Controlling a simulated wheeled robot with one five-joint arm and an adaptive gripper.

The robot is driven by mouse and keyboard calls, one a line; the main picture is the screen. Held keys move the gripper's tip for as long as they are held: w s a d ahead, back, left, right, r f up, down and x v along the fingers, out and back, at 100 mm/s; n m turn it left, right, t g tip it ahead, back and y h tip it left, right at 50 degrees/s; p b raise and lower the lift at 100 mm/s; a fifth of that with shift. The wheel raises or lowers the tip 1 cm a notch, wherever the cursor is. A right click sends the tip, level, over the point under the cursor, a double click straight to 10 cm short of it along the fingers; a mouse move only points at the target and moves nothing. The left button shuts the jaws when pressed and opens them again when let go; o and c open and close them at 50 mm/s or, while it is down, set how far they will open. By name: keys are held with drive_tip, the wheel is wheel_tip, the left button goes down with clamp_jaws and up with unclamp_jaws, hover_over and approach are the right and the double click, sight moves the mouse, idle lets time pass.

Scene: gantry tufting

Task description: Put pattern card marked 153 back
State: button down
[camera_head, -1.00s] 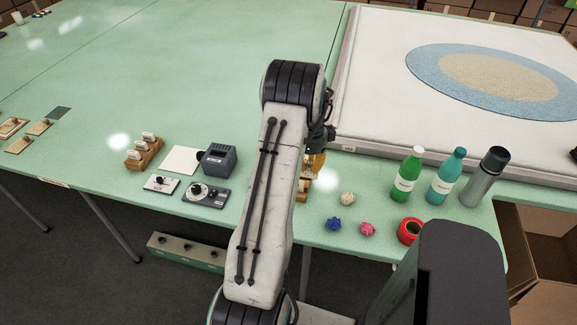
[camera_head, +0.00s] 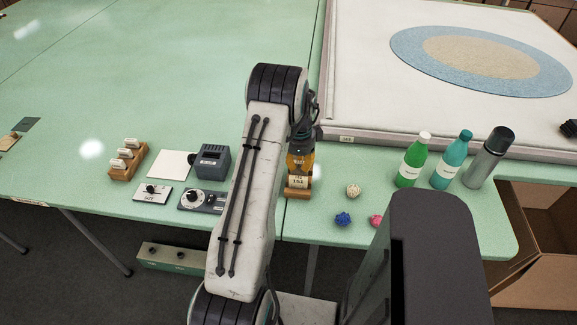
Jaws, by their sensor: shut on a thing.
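My gripper (camera_head: 300,162) points down just right of my arm, over a small wooden holder (camera_head: 298,192) on the green table. Its amber fingers are shut on a small pale card, the pattern card (camera_head: 298,181), at the holder. The card's small dark print looks like 153 but is hard to read. The card's lower edge is at the holder; I cannot tell whether it is seated in it or just in front of or above it. My arm covers the area directly to the left.
Left of my arm are a grey device (camera_head: 213,162), a dial box (camera_head: 202,199), a white sheet (camera_head: 172,164) and a wooden rack of cards (camera_head: 127,162). To the right are small balls (camera_head: 353,190), a green bottle (camera_head: 412,162), a teal bottle (camera_head: 451,162) and a grey flask (camera_head: 487,160).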

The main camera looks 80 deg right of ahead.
sight(301, 163)
drive_tip(key=shift+s+f, duration=0.2)
drive_tip(key=shift+f, duration=0.15)
drive_tip(key=c, duration=1.2)
unclamp_jaws()
wheel_tip(301, 163, up, 5)
drive_tip(key=shift+a+r+b, duration=0.1)
drive_tip(key=shift+b, duration=0.45)
drive_tip(key=shift+r+b, duration=0.25)
drive_tip(key=shift+b, duration=0.4)
wheel_tip(301, 163, up, 7)
drive_tip(key=b, duration=0.3)
drive_tip(key=shift+a+f, duration=0.2)
drive_tip(key=shift+a, duration=0.1)
